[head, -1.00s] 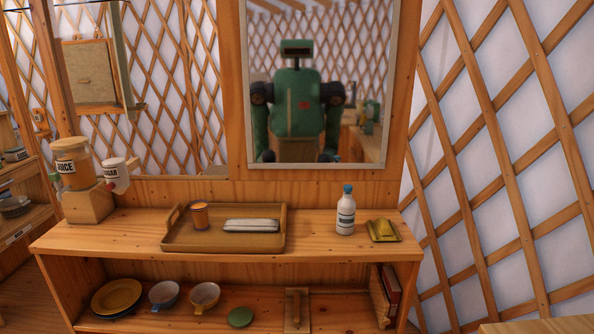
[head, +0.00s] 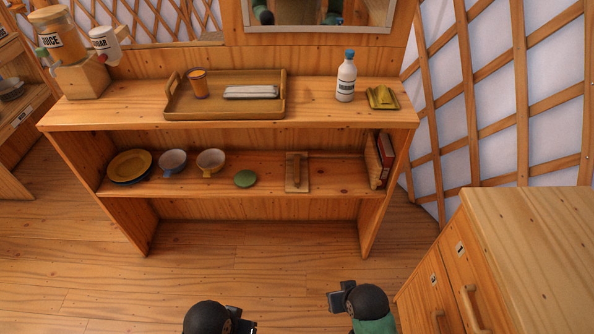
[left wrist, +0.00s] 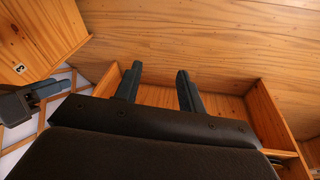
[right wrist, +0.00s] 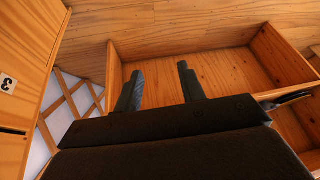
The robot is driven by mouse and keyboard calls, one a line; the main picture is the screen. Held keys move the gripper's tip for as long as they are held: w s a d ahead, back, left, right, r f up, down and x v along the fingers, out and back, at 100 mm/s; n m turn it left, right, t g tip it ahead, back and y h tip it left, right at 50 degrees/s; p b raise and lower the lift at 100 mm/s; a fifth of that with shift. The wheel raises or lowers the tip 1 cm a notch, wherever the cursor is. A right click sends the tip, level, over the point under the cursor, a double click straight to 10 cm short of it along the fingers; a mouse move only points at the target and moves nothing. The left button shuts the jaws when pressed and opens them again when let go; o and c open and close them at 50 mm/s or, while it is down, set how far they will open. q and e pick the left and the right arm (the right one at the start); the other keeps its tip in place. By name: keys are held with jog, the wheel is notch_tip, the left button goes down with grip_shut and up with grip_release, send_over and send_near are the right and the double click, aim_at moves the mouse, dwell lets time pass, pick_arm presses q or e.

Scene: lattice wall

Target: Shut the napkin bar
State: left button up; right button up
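A small olive-yellow holder (head: 382,98) with a raised yellow piece stands at the right end of the shelf unit's top. It looks like the napkin holder, but its bar is too small to make out clearly. My left gripper (head: 243,326) is low at the bottom edge of the head view, in front of the unit and well away from the holder. Its fingers (left wrist: 157,88) are apart and empty in the left wrist view. My right gripper (head: 336,299) is also low and far from the holder. Its fingers (right wrist: 160,88) are apart and empty.
A white bottle (head: 346,78) with a blue cap stands left of the holder. A tray (head: 225,113) with a cup and white folded cloth lies further left. Bowls, plates and a wooden board (head: 297,185) sit on the lower shelf. A cabinet (head: 535,235) stands at right.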

jog(key=w+a+f+t, duration=0.2)
jog(key=w+t, duration=0.1)
jog(key=w, duration=0.8)
jog(key=w+a+f+t, duration=0.2)
jog(key=w+f+t, duration=0.1)
jog(key=w, duration=0.7)
jog(key=n+t+y, duration=0.2)
jog(key=t+y, duration=0.3)
jog(key=t, duration=0.1)
send_near(298, 181)
jog(key=x, duration=0.2)
jog(key=shift+w+a+b, duration=0.1)
jog(key=shift+w+b, duration=0.25)
jog(key=shift+b, duration=0.05)
jog(key=shift+w+a+n, duration=0.2)
jog(key=shift+w+n, duration=0.1)
jog(key=shift+w, duration=0.1)
jog(key=p+x, duration=0.1)
jog(key=x, duration=0.4)
jog(key=shift+w, duration=0.15)
pick_arm(q)
jog(key=shift+a+r, duration=0.1)
jog(key=shift+r, duration=0.2)
pick_arm(e)
jog(key=shift+x, duration=1)
jog(key=shift+c, duration=0.4)
